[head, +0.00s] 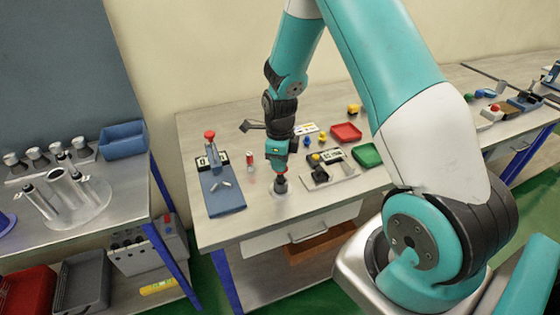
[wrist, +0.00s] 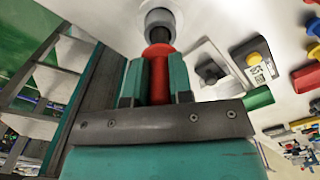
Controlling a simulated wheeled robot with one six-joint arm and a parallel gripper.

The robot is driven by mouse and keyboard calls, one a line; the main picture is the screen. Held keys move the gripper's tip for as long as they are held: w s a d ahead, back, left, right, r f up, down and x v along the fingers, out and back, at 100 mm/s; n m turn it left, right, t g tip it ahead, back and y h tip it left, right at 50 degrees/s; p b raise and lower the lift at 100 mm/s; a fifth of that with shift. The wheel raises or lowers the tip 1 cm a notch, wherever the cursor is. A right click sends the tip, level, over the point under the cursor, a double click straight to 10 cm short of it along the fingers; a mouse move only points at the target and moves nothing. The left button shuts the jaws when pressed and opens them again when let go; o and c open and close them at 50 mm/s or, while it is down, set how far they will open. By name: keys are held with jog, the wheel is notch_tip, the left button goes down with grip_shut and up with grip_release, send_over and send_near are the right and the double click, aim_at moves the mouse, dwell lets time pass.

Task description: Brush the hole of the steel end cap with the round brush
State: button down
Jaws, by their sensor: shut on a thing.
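My gripper (head: 278,165) points down over the near part of the middle table. In the wrist view it is shut on the red handle of the round brush (wrist: 159,75). The brush's lower end meets the grey steel end cap (wrist: 160,17), a round piece with a pale rim. The cap also shows in the head view (head: 281,186), standing on the table directly below my gripper.
A blue board (head: 222,195) with a red-knobbed press lies left of the cap. A small red cylinder (head: 250,160) stands between. A pale plate with a dark block (head: 320,174) is close on the right. Red (head: 346,132) and green (head: 366,155) trays lie farther right.

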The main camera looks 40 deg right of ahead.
jog(key=shift+r, duration=0.5)
jog(key=shift+f+b, duration=0.6)
jog(key=shift+f, duration=0.45)
jog(key=shift+r+p, duration=2.8)
jog(key=shift+r, duration=0.8)
jog(key=n, duration=0.3)
jog(key=r+n+b, duration=0.1)
jog(key=n, duration=0.2)
jog(key=shift+r, duration=0.1)
jog(key=shift+f+b, duration=2.25)
jog(key=shift+f, duration=0.35)
jog(key=shift+f, duration=0.1)
